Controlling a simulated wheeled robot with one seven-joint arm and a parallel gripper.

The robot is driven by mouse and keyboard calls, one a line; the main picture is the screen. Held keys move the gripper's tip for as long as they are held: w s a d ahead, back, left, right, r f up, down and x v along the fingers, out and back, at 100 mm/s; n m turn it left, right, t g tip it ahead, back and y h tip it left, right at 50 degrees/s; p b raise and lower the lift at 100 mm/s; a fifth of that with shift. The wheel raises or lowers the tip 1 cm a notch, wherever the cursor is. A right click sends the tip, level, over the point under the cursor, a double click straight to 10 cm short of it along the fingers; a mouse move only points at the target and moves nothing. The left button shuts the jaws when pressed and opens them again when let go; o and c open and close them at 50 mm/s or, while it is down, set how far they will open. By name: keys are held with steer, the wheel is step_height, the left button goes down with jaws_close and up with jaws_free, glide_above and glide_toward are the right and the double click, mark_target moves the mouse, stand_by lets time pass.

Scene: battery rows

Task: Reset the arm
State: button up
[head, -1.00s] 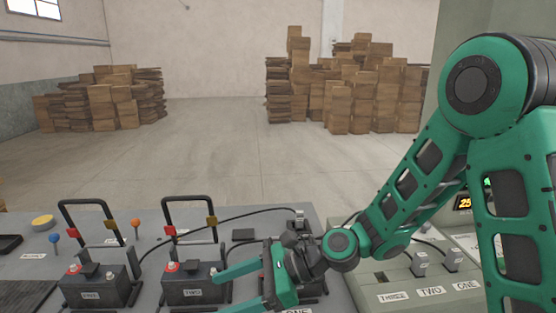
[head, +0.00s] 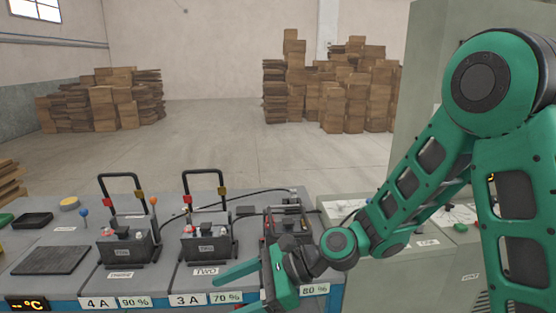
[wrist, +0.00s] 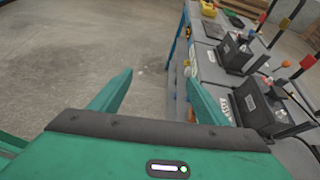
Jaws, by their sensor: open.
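My gripper (head: 240,288) is open and empty in the head view, at the front edge of the bench. It is to the right of and below the battery labelled TWO (head: 206,250). My arm partly hides a third battery (head: 272,227) behind the gripper. The battery labelled THREE (head: 128,246) stands farther left.
The grey bench (head: 62,234) carries a black mat (head: 50,260), a black tray (head: 33,220), a yellow button (head: 69,203) and a blue-topped lever (head: 84,213). A grey cabinet (head: 384,275) stands at the right. Box stacks (head: 345,95) stand far back, with open floor before them.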

steer(key=w+d+f+n+t+h, duration=0.15)
steer(key=d+n+h, duration=0.25)
steer(key=d, duration=1)
steer(key=w+d+f+n+t+h, duration=0.1)
steer(key=w+d+n+t+h, duration=0.3)
steer(key=d, duration=1.1)
steer(key=s+d+r+g+h, duration=0.2)
steer(key=s+d, duration=0.8)
steer(key=d, duration=0.1)
steer(key=s+d+r+n+g+h, duration=0.1)
steer(key=s+d+r+g+h, duration=0.1)
steer(key=s+d, duration=0.7)
steer(key=shift+s+d+r+n+h, duration=0.35)
steer(key=shift+d+r, duration=0.25)
steer(key=shift+d, duration=0.65)
